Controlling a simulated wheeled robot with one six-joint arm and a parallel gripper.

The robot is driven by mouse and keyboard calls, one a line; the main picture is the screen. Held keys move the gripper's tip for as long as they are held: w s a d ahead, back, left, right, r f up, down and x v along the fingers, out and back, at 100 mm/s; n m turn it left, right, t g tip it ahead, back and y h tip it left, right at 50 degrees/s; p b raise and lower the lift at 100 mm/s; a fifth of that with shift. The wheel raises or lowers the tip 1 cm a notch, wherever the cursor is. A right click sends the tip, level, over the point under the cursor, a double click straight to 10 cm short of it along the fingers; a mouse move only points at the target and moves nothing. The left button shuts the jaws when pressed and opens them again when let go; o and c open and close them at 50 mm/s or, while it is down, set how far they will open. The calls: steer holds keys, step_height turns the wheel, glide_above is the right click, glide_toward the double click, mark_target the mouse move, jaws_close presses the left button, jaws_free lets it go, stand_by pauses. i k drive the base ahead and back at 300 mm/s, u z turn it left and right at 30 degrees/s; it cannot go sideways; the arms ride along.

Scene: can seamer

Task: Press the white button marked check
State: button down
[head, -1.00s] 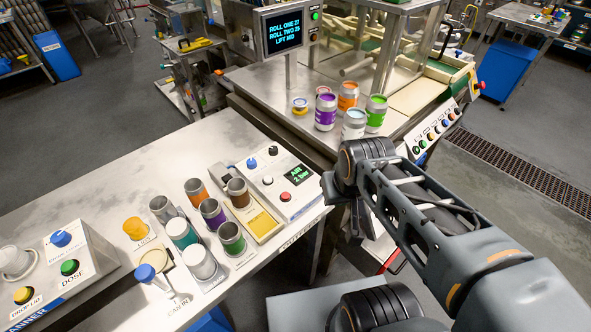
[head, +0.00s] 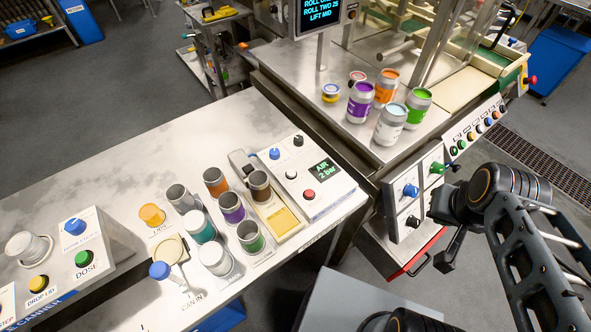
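No label reading check is legible in the head view. A small white button (head: 291,173) sits on the grey control box (head: 325,198) with the AIR 2 bar display, beside a red button (head: 309,195). A slanted panel (head: 475,132) on the machine's front edge carries a row of small coloured buttons, too small to read. My gripper (head: 446,232) hangs at the right, below that row and in front of the grey valve panel, apart from the buttons. It is dark and partly edge-on, so its opening is unclear.
Several printed cans, one purple (head: 360,103), stand on the machine table. More cans, one teal (head: 200,228), stand on the near bench. The valve panel has a blue knob (head: 410,190) and a green knob (head: 437,168). A red-edged drawer (head: 405,262) lies below.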

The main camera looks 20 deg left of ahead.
mark_target(291, 172)
steer(key=k, duration=1.05)
steer(key=u, duration=1.55)
steer(key=i, duration=0.5)
steer(key=u, duration=0.1)
